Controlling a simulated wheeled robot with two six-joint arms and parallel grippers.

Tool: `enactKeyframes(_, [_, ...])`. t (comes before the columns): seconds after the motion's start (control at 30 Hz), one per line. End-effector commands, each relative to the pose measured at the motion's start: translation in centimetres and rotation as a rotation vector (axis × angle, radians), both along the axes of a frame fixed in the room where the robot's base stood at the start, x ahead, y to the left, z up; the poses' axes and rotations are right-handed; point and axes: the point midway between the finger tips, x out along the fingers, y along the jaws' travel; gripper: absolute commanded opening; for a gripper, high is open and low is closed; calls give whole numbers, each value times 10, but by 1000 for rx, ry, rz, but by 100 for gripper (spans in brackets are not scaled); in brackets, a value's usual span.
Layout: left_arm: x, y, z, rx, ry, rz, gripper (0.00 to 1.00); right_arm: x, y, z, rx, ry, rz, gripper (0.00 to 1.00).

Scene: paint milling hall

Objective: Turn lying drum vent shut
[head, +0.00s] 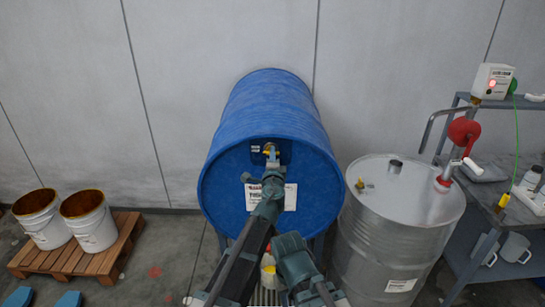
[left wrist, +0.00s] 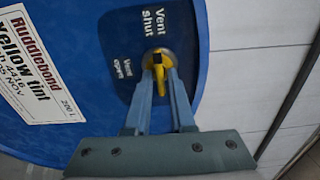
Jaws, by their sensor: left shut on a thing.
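The blue drum (head: 225,190) lies on its side with its round end facing me. Its vent (head: 270,150) sits high on that end. In the left wrist view the vent's yellow handle (left wrist: 158,75) is between the fingers of my left gripper (left wrist: 161,88), which is shut on it. The handle points down the picture, toward my gripper. A "Vent shut" mark (left wrist: 154,25) is above the handle there, and a "Vent open" mark (left wrist: 124,69) is to its left. My left arm hides part of the drum end in the head view.
An upright steel drum (head: 400,225) with a red hand pump (head: 463,132) stands close at the right. A grey bench (head: 485,200) is beyond it. Two white pails (head: 90,228) stand on a wooden pallet (head: 110,265) at the left. A wall is behind.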

Motion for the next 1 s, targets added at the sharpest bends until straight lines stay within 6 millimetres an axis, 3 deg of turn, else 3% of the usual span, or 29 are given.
enactKeyframes(0.3, [-2,-1,-1,-2,1,-2,0,0,0,-1,0,0,0,50])
enactKeyframes(0.33, [-2,-1,-1,-2,1,-2,28,0,0,-1,0,0,0,50])
enactKeyframes(0.4, [-2,-1,-1,-2,1,-2,40,0,0,-1,0,0,0,50])
enactKeyframes(0.77, [-2,0,0,-1,0,-1,41,0,0,0,0,0,0,50])
enactKeyframes(1.0, [-18,4,0,-1,0,1,41,0,0,0,0,0,0,50])
